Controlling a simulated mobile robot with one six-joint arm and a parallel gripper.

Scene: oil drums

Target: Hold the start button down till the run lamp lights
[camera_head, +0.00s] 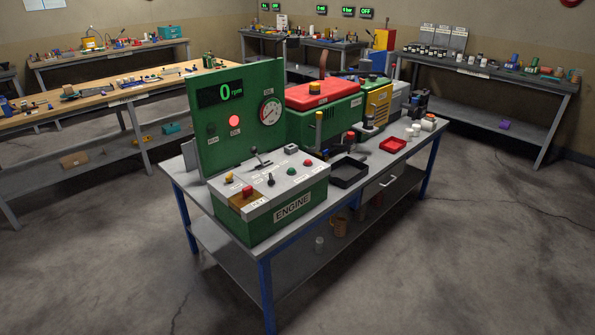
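The engine control box (292,207) stands at the near end of a blue-legged bench. On its top are a green button (292,172), a red button (307,163), a black knob (271,181), a lever (259,157) and a yellow knob (229,177). The small labels by the buttons are too small to read. The green back panel (245,145) has a display (221,93) reading 0 rpm, a dial gauge (271,110), a lit red lamp (234,121) and a dark lamp (212,130). My gripper is not in view.
The blue-legged bench (352,197) also holds a red-topped green engine (325,94), a black tray (348,172), a red tray (394,145) and white cups (412,130). Side benches (110,95) line the walls. The floor (440,260) in front is clear.

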